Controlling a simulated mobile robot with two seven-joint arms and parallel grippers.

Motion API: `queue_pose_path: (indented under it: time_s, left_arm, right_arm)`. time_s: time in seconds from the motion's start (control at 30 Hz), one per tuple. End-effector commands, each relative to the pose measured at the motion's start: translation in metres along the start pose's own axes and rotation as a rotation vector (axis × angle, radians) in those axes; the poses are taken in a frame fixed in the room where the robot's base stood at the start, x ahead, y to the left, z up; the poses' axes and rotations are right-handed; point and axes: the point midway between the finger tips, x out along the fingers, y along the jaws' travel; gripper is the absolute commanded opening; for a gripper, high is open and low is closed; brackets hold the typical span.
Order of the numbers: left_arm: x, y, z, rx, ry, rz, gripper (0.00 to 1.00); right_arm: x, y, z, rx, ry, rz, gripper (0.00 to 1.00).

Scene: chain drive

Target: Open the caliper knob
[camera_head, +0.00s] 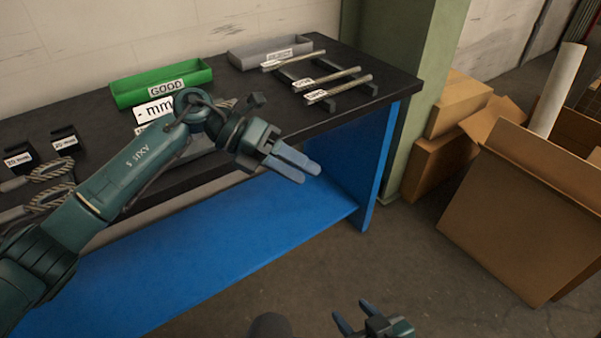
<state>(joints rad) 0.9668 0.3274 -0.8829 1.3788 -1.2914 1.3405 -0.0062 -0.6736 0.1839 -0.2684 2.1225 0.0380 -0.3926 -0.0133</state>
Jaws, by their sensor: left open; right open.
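My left gripper (308,172) is open and empty, in front of the workbench's front edge, with its two blue-grey fingers pointing to the lower right. My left arm crosses over the bench from the left. My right gripper (350,314) is open and empty at the bottom of the view, over the floor and well away from the bench. I cannot clearly make out the caliper or its knob. A white "- mm" sign (153,108) stands on the bench, partly hidden behind my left arm.
On the black bench top (345,60) are a green "GOOD" bin (125,93), a grey bin (243,58), several labelled metal rods (345,77) on a rack, and two black "20 mm" blocks (64,140). Cardboard boxes (510,220) stand right.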

Motion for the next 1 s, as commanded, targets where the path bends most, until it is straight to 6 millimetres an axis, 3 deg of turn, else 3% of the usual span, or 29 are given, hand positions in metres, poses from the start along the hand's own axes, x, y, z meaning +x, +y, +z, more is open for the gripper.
queue_pose_path:
  time_s: [0.3, 0.87, 1.0]
  left_arm:
    - [0.017, -0.019, 0.0, -0.073, -0.128, -0.178, 0.57]
    - [0.019, -0.022, 0.0, -0.085, -0.145, -0.201, 0.57]
    - [0.026, -0.036, 0.0, -0.168, -0.251, -0.338, 0.57]
  right_arm:
    - [-0.002, 0.001, -0.006, -0.002, 0.005, 0.002, 0.44]
    - [-0.002, 0.001, -0.007, -0.003, 0.007, 0.003, 0.44]
    - [-0.005, 0.002, -0.01, -0.003, 0.003, 0.005, 0.44]
